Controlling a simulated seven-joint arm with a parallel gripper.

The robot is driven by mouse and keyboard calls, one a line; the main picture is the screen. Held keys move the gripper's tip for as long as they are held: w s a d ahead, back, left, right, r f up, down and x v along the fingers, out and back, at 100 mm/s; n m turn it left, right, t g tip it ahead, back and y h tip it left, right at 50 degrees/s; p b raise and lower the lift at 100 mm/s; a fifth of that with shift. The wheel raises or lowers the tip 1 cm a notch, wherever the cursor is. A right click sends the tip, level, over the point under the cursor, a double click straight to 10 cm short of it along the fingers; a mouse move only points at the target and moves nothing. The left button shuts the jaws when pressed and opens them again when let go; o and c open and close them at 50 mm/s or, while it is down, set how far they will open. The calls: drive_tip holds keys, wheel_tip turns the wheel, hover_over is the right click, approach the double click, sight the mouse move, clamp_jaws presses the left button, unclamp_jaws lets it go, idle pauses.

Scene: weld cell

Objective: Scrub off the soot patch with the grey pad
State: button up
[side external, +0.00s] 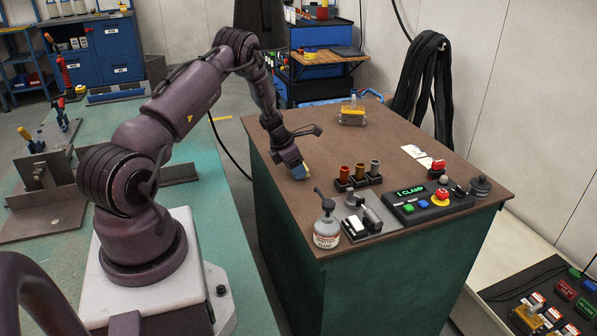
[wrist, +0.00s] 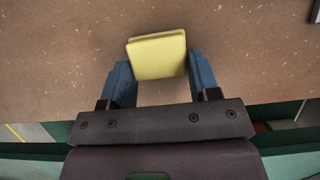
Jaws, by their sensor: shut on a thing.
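My gripper (side external: 300,169) is low over the brown bench top (side external: 290,128), near its left edge. In the wrist view my gripper (wrist: 160,72) has its blue fingers shut on a pale yellow-green pad (wrist: 158,56). The pad looks yellow, not grey. Its edge shows double, like a thick or layered square. I cannot tell whether it touches the bench. No clear soot patch shows in either view; only small pale specks mark the bench around the pad. No grey pad can be made out for certain.
The bench middle is mostly clear.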

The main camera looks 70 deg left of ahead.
drive_tip(key=shift+a+f, duration=0.1)
drive_tip(key=shift+a, duration=1.15)
wheel_tip(320, 180, up, 8)
